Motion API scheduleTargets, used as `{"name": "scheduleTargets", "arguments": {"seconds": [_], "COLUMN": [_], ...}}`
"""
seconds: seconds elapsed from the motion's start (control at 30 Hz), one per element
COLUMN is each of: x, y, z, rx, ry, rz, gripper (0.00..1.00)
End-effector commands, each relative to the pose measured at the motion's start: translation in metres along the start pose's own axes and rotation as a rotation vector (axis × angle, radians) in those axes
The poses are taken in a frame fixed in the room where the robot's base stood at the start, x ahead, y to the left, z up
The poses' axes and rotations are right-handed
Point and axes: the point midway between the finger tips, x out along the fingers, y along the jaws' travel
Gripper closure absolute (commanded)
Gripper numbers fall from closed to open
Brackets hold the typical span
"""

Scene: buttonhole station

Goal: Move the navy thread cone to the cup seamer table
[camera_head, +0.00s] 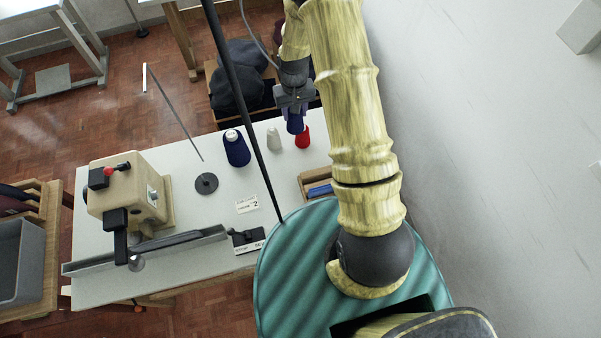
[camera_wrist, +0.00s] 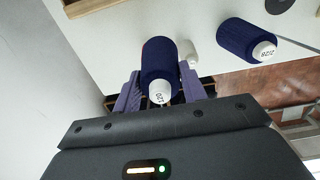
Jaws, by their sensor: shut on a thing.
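My gripper (camera_head: 294,104) is shut on a navy thread cone (camera_head: 295,123). In the wrist view the held navy cone (camera_wrist: 158,62) sits between the purple fingers (camera_wrist: 160,88), its white tip with a printed label facing the camera. In the head view it is at the table's far edge, close to the red cone; I cannot tell its exact height. A second navy cone (camera_head: 236,150) stands on the white table (camera_head: 180,262), left of my gripper; it also shows in the wrist view (camera_wrist: 240,38). I cannot tell which table is the cup seamer table.
A grey-white cone (camera_head: 274,139) and a red cone (camera_head: 303,138) stand near my gripper. A beige machine (camera_head: 128,192), a thin rod stand (camera_head: 206,183) and a wooden tray (camera_head: 316,185) are also on the table. A crate of dark cloth (camera_head: 238,78) lies beyond. A wall is right.

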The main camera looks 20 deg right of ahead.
Motion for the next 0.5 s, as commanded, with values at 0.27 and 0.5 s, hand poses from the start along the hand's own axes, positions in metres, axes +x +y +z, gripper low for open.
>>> {"name": "scheduleTargets", "arguments": {"seconds": [0.27, 0.5], "x": [0.011, 0.033], "y": [-0.01, -0.032], "z": [0.002, 0.01], "rx": [-0.161, -0.625], "ry": [0.0, 0.0], "rz": [-0.006, -0.017], "gripper": [0.83, 0.83]}}
